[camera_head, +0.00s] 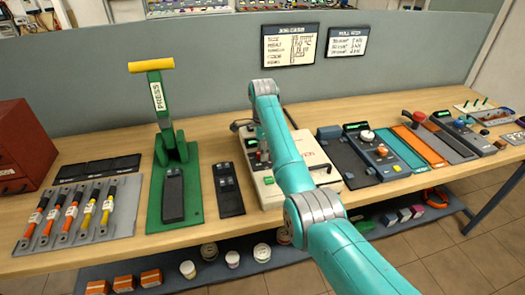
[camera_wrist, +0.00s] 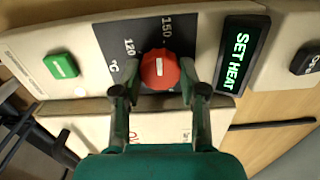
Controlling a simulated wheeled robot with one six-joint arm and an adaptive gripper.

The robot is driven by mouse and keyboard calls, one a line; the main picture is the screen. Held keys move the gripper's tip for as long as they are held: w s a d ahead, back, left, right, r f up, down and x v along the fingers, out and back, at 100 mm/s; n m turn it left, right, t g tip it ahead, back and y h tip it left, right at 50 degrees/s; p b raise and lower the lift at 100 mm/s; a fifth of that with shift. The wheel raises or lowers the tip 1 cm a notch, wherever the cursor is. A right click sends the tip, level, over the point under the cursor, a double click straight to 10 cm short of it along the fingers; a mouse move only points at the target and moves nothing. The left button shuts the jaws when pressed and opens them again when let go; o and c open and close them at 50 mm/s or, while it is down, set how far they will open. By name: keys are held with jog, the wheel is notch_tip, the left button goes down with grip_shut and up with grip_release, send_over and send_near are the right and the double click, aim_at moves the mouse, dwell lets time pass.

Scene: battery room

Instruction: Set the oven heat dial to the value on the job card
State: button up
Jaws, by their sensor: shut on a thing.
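The red heat dial (camera_wrist: 160,66) sits on a dark scale plate marked 120, 150 and °C in the wrist view. A pale mark shows on the dial, between the two printed numbers. My gripper (camera_wrist: 158,84) has one finger on each side of the dial and is shut on it. A green-lit display (camera_wrist: 237,54) right of the dial reads SET HEAT.
A green button (camera_wrist: 61,65) and a dark knob (camera_wrist: 306,60) flank the dial. On the bench, a green press (camera_head: 174,150) stands left of the oven, and a grey control unit (camera_head: 382,150) stands to the right. A second card (camera_head: 346,42) hangs beside the job card.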

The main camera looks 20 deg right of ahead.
jog(key=shift+m, duration=1.1)
jog(key=o, duration=1.1)
jog(key=shift+o, duration=0.2)
jog(key=shift+r, duration=0.1)
notch_tip(320, 180, up, 7)
jog(key=shift+r, duration=0.15)
jog(key=shift+w, duration=0.1)
